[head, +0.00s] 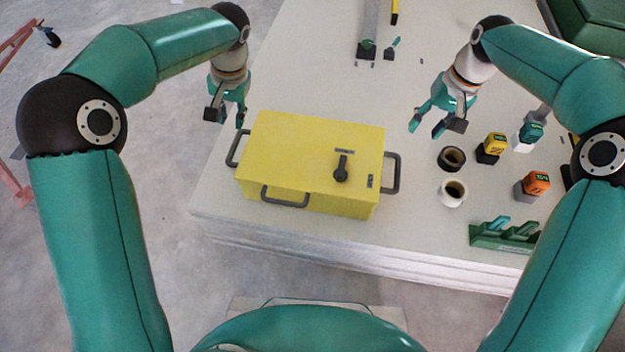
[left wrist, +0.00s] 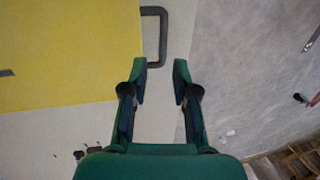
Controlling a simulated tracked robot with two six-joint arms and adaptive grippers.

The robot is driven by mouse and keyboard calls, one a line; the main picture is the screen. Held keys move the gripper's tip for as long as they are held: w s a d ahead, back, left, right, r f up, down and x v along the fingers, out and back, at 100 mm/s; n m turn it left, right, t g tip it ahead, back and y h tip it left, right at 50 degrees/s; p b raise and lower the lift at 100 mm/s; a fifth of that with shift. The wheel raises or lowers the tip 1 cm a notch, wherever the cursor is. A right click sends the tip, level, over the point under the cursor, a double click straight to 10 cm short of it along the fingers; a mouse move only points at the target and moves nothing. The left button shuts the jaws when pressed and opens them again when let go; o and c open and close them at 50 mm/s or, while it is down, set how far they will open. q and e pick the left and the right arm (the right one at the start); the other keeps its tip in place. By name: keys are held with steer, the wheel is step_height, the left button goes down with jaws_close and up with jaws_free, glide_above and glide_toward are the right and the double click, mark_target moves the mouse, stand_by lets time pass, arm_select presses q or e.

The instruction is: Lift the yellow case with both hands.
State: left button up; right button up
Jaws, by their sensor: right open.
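The yellow case (head: 300,160) rests on the white table. It has a dark handle at its left end (head: 236,150), one at its right end (head: 393,173) and one on its front side (head: 285,197). My left gripper (head: 226,120) is above the table at the case's far left corner, apart from the case. In the left wrist view its fingers (left wrist: 159,75) are spread and empty, with the left-end handle (left wrist: 155,38) beyond the tips and the yellow case (left wrist: 70,55) to the left. My right gripper (head: 425,125) is open and empty, above the table to the right of the case.
To the right of the case stand a black tape roll (head: 451,158), a white roll (head: 452,192), yellow (head: 492,147) and orange (head: 536,183) block-like items, and a green rack (head: 505,235). A grey long tool (head: 369,30) lies at the back. The table's near edge is just in front of the case.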

mark_target(231, 153)
arm_select(q)
steer(key=shift+a+r, duration=0.2)
steer(key=shift+r, duration=0.05)
arm_select(e)
steer(key=shift+d+r, duration=0.1)
steer(key=shift+r, duration=0.1)
arm_select(q)
steer(key=a+f, duration=0.1)
steer(key=f, duration=0.4)
steer(key=a+f, duration=0.1)
steer(key=f, duration=0.5)
steer(key=a+f, duration=0.1)
steer(key=f, duration=0.4)
steer(key=shift+w+a+f, duration=0.2)
steer(key=shift+w+f, duration=0.05)
steer(key=shift+f, duration=0.05)
arm_select(e)
steer(key=a+f, duration=0.1)
steer(key=f, duration=0.4)
steer(key=a+f, duration=0.1)
steer(key=f, duration=0.5)
steer(key=a+f, duration=0.1)
steer(key=f, duration=0.4)
steer(key=shift+w+f, duration=0.2)
steer(key=shift+f, duration=0.15)
arm_select(q)
jaws_close()
arm_select(e)
steer(key=c, duration=0.6)
jaws_close()
